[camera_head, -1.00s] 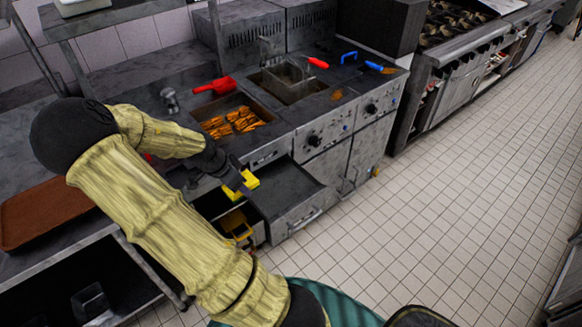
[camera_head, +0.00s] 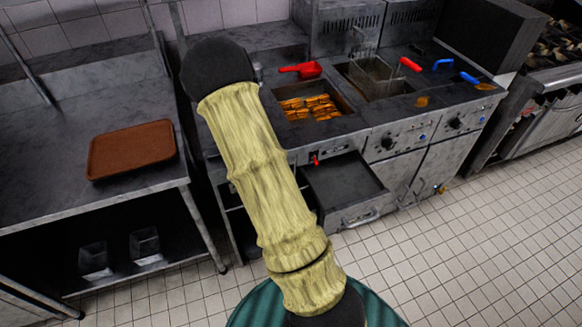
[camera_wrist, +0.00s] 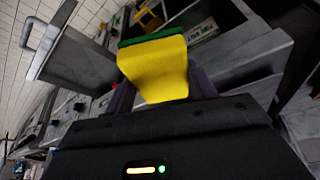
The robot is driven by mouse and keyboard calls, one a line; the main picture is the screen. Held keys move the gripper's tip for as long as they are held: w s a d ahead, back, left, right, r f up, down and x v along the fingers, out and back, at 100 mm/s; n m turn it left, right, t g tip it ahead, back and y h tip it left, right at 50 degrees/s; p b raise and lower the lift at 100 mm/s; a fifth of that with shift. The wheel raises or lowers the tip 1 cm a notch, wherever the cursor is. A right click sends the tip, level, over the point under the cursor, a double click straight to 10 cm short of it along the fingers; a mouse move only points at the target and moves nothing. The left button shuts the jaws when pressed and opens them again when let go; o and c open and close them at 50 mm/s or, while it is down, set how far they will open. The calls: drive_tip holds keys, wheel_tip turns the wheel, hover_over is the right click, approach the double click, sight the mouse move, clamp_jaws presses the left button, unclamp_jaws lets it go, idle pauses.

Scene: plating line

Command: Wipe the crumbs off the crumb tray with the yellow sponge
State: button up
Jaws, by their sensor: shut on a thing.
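In the wrist view, my gripper (camera_wrist: 158,92) is shut on the yellow sponge (camera_wrist: 157,65), which has a green layer along its far edge. The sponge is squeezed and bent between the fingers. In the head view my own arm hides both gripper and sponge. A dark, shallow pulled-out tray (camera_head: 338,188), which looks like the crumb tray, sticks out below the fryer counter. A similar grey tray with a handle (camera_wrist: 80,62) shows at the left of the wrist view, apart from the sponge. I cannot make out crumbs on it.
A brown serving tray (camera_head: 131,149) lies on the steel table at left. The counter holds a red scoop (camera_head: 302,70), a bin of fried food (camera_head: 312,107) and a fryer basket (camera_head: 372,80). The tiled floor (camera_head: 480,240) in front is clear.

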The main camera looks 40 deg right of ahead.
drive_tip(key=a+f+n+y, duration=0.1)
drive_tip(key=a+n, duration=0.1)
drive_tip(key=a, duration=0.3)
drive_tip(key=w+a+f+n+y, duration=0.1)
drive_tip(key=a+f+n, duration=0.1)
drive_tip(key=a, duration=0.3)
drive_tip(key=w+a+f+n+t, duration=0.1)
drive_tip(key=a+n, duration=0.2)
drive_tip(key=a, duration=0.2)
drive_tip(key=shift+f+n+y, duration=0.25)
drive_tip(key=shift+n+y, duration=0.15)
